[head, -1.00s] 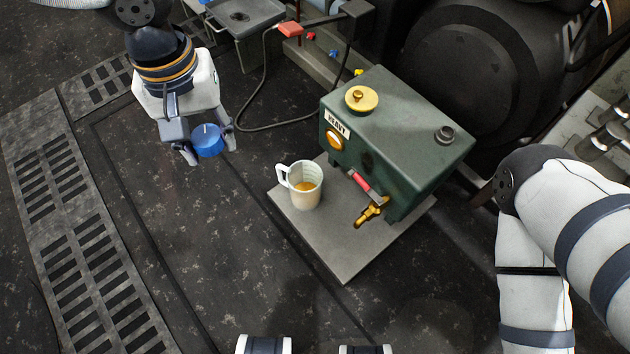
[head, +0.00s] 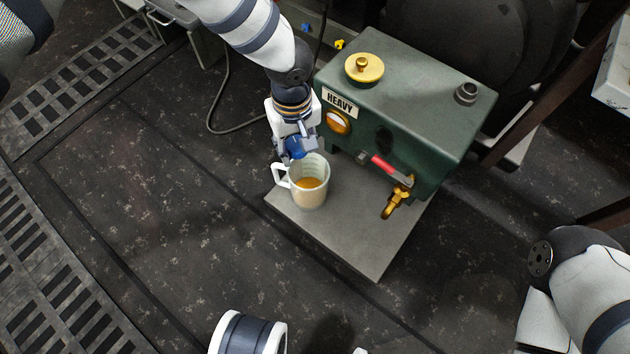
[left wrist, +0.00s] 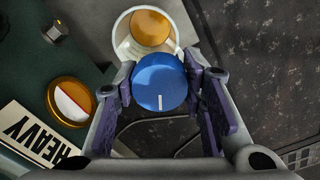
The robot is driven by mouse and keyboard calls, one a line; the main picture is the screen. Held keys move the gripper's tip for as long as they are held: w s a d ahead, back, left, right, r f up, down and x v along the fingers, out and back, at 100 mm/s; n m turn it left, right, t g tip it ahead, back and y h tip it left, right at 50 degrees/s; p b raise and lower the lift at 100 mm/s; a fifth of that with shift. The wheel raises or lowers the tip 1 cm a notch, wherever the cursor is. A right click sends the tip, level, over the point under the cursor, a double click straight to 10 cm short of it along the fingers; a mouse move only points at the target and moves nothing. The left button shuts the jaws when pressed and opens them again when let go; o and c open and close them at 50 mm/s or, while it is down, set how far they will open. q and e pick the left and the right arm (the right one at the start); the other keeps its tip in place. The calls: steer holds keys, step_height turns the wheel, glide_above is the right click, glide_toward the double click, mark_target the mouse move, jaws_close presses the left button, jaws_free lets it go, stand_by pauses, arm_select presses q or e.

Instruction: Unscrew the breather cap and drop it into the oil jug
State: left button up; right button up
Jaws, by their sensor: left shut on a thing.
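The blue breather cap (head: 296,147) is held in my left gripper (head: 291,150), just above the back of the oil jug's mouth. The left wrist view shows the cap (left wrist: 160,82), with a white line on its face, between the two fingers of the left gripper (left wrist: 160,90). The oil jug (head: 309,192) is a pale translucent jug with a white handle and amber oil inside; it also shows beyond the cap in the left wrist view (left wrist: 128,36). The green tank (head: 430,140) has a bare dark port (head: 466,93) on top.
The jug stands on a grey plate (head: 375,255) in front of the tank. A brass tap (head: 396,200) with a red lever (head: 384,165) and a round gauge (head: 338,122) stick out of the tank's front. Floor at left is clear.

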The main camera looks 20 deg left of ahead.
arm_select(q)
steer(key=shift+w+d+f, duration=0.1)
steer(key=shift+d+f, duration=0.05)
steer(key=shift+f, duration=0.25)
step_height(320, 180, down, 6)
steer(key=b, duration=0.4)
steer(key=shift+r, duration=0.1)
arm_select(e)
steer(key=s+f, duration=0.1)
steer(key=f, duration=0.1)
steer(key=shift+s+a+f+g, duration=0.15)
steer(key=shift+s+f+g, duration=0.25)
arm_select(q)
steer(key=o, duration=1.2)
steer(key=shift+o, duration=0.2)
step_height(320, 180, up, 12)
steer(key=shift+r, duration=0.1)
